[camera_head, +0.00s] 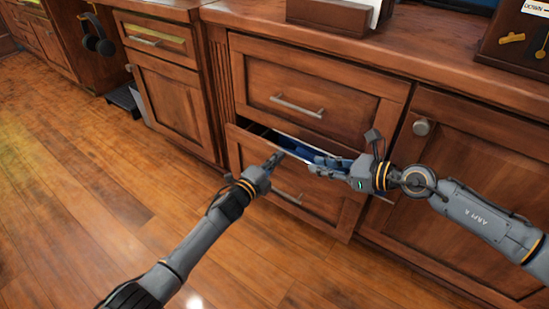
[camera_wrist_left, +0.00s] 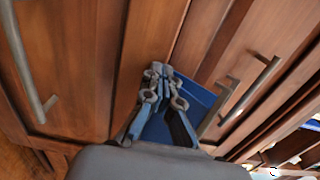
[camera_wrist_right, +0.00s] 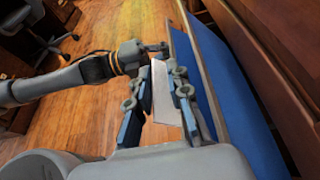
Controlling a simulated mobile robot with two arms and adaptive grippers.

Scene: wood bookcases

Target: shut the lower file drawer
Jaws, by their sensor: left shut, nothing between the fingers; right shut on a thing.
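The lower file drawer (camera_head: 318,198) stands partly open below a shut upper drawer (camera_head: 300,88). Its blue inside shows in the head view, the left wrist view (camera_wrist_left: 205,105) and the right wrist view (camera_wrist_right: 225,80). My left gripper (camera_head: 272,162) is shut and empty near the left part of the drawer front's top edge; I cannot tell if it touches. My right gripper (camera_head: 318,166) is near the top edge farther right, shut on a pale flat thing (camera_wrist_right: 164,95). I cannot tell what that thing is. My right gripper partly hides the drawer's opening.
A cabinet door with a round knob (camera_head: 421,127) is right of the drawers. Another cabinet (camera_head: 172,105) stands to the left. The wooden counter (camera_head: 450,65) above holds a box and a dark wooden stand. The wood floor (camera_head: 120,200) in front is clear.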

